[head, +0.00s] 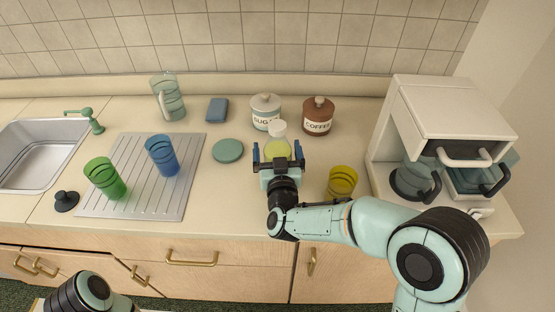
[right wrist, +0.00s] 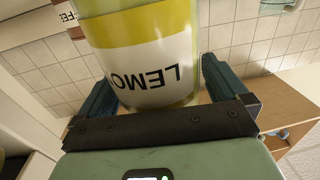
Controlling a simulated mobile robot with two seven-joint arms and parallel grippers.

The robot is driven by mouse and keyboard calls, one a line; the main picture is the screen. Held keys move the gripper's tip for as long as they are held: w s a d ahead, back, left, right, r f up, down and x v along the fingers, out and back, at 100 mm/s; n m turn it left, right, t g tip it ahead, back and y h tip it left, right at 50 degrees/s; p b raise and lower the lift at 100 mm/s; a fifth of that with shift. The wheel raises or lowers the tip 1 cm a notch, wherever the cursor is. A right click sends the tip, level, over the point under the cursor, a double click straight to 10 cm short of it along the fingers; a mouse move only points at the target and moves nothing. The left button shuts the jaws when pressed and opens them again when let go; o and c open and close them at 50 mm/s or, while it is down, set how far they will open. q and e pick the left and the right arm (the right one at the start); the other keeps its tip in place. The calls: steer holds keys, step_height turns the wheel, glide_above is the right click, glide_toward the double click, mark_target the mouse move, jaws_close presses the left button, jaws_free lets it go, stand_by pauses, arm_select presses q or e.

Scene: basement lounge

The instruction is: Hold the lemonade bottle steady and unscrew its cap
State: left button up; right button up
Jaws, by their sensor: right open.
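The lemonade bottle (head: 277,147) stands on the counter in front of the sugar jar, its white cap (head: 277,127) on top. In the right wrist view the yellow-green bottle (right wrist: 150,60), with a white label reading "LEMO" upside down, fills the middle. My right gripper (head: 278,154) is open, with one finger on each side of the bottle's body. In the right wrist view a gap shows beside the right finger; contact on the left finger cannot be told. The bottle's lower part is hidden behind the gripper in the head view. My left gripper is out of view; only part of the left arm shows.
The sugar jar (head: 265,110) and coffee jar (head: 318,116) stand behind the bottle. A yellow glass (head: 342,182) is close to my right forearm, and a coffee machine (head: 440,120) stands right. A green coaster (head: 228,150) lies left, beyond it a drainboard (head: 140,195) with two glasses.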

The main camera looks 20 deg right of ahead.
steer(key=shift+w+d, duration=0.1)
steer(key=shift+w, duration=0.25)
steer(key=shift+c, duration=0.3)
steer(key=shift+r, duration=0.1)
steer(key=c, duration=1.5)
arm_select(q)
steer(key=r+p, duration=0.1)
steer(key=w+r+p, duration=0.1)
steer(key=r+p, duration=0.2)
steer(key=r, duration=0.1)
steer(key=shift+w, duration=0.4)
arm_select(e)
step_height(320, 180, up, 20)
steer(key=shift+f, duration=0.1)
